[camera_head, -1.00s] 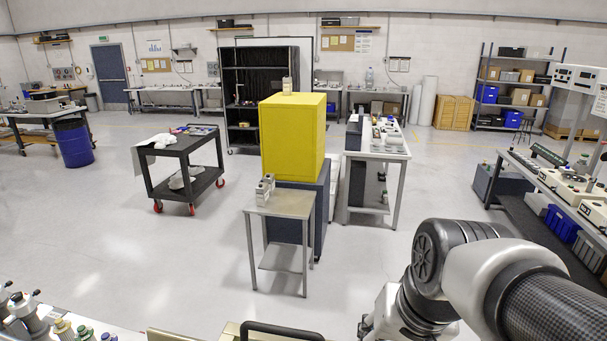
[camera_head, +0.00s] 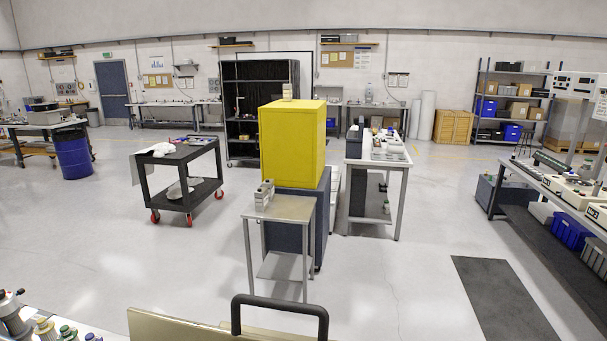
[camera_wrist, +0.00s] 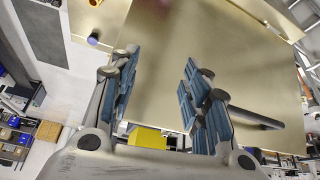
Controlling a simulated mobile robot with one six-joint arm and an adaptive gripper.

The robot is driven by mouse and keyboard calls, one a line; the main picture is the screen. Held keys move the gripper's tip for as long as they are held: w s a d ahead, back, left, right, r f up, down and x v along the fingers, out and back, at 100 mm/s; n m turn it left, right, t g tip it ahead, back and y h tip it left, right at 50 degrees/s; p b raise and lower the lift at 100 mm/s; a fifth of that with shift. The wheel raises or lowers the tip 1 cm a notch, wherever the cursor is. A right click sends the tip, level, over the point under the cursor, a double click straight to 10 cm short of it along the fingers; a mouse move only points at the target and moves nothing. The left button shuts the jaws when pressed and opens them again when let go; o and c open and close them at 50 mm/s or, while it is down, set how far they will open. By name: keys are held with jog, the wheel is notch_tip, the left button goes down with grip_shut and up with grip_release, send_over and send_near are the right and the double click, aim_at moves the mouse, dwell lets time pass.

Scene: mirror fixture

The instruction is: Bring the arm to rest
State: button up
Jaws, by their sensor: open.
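My gripper (camera_wrist: 158,98) shows in the wrist view with its two blue-padded fingers spread apart. It is open and nothing is between the fingers. Beyond the fingers is a brass-coloured flat panel (camera_wrist: 165,50), apart from them as far as I can tell. In the head view neither my arm nor my gripper shows. The near edge of a brass-coloured panel (camera_head: 165,328) with a black handle (camera_head: 280,301) is at the bottom of that view.
A yellow cabinet (camera_head: 290,145) stands mid-room behind a small metal table (camera_head: 283,208). A black cart (camera_head: 180,175) is to its left and a bench (camera_head: 378,160) to its right. A dark mat (camera_head: 503,300) lies on the open floor at lower right.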

notch_tip(320, 180, down, 14)
jog(key=s+b, duration=0.1)
jog(key=b, duration=0.9)
jog(key=shift+r+g, duration=0.2)
jog(key=shift+g, duration=0.1)
jog(key=shift+c, duration=0.3)
